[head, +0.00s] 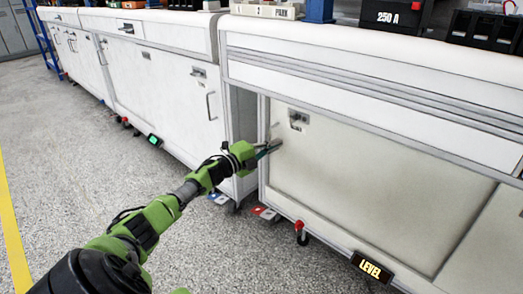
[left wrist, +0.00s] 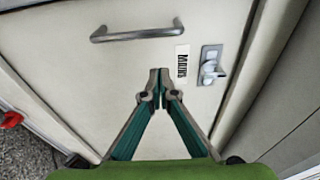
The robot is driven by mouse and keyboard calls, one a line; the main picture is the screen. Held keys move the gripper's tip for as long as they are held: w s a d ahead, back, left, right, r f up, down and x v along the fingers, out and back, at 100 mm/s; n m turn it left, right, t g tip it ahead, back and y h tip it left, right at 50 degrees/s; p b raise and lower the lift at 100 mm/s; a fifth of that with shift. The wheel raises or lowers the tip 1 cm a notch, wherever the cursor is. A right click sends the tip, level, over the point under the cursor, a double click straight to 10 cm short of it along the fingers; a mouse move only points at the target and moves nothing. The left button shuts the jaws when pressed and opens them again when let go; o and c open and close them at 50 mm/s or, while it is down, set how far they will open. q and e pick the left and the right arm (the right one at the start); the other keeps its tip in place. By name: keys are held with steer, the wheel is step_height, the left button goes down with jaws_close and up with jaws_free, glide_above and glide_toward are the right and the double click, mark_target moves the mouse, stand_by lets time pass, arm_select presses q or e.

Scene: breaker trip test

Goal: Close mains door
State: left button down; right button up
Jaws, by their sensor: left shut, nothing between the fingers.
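The mains door (head: 370,165) is a pale panel in the white cabinet at the right of the head view. It looks roughly in line with its frame; whether it is fully shut I cannot tell. In the left wrist view the door (left wrist: 90,70) carries a grey bar handle (left wrist: 137,33), a "MAINS" label (left wrist: 182,61) and a metal latch (left wrist: 211,66). The latch also shows in the head view (head: 298,119). My left gripper (head: 274,146) is shut and empty, with its fingertips in front of the door near the handle and latch. Whether they touch it is unclear.
Red casters (head: 301,230) and a "LEVEL" sign (head: 371,268) sit along the lower edge. Speckled floor (head: 70,160) is open at left. A "250 A" box (head: 396,15) stands on top.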

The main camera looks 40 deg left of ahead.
arm_select(q)
steer(key=s+a+p, duration=0.1)
steer(key=s+p, duration=0.1)
steer(key=s, duration=0.5)
steer(key=shift+s+f, duration=0.15)
steer(key=shift+s, duration=0.2)
